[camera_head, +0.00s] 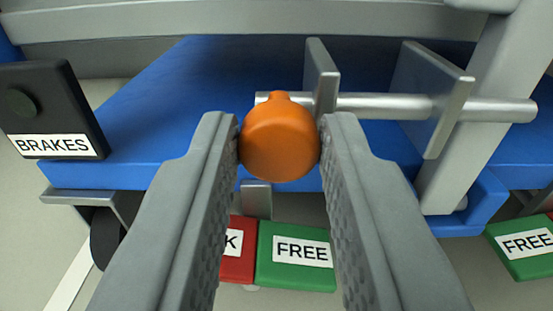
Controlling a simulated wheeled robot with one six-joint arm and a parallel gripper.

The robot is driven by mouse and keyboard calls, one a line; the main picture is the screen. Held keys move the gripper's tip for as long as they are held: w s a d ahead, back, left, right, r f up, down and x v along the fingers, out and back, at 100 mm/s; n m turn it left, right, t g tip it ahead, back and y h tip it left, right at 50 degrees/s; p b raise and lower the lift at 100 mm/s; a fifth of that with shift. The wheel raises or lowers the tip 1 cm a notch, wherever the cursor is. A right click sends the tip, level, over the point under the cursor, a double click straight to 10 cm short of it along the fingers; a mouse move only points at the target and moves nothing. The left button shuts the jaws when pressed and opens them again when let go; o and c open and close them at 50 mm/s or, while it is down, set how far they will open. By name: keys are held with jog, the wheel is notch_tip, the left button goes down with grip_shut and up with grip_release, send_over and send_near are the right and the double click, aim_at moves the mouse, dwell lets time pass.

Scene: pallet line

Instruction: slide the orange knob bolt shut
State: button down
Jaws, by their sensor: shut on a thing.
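The orange knob (280,138) is a round ball in the middle of the camera view. It sits at the left end of a silver bolt rod (385,105). My gripper (280,145) is shut on the knob, one finger at its left side and one at its right. The rod runs to the right through two upright grey plates, the left one (321,75) close beside the knob and the right one (432,95) further along. The rod's right end (510,110) passes in front of a pale grey post (485,90).
A blue deck (150,110) lies behind the bolt. A black box labelled BRAKES (50,110) stands at the left. Below are a red pedal (240,262), a green FREE pedal (296,275) and another green FREE pedal (525,265) at the right.

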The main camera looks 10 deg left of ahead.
jog(key=shift+w+d, duration=0.2)
jog(key=shift+d, duration=0.8)
jog(key=c, duration=1.2)
grip_release()
jog(key=shift+w+d, duration=0.1)
jog(key=shift+d, duration=0.1)
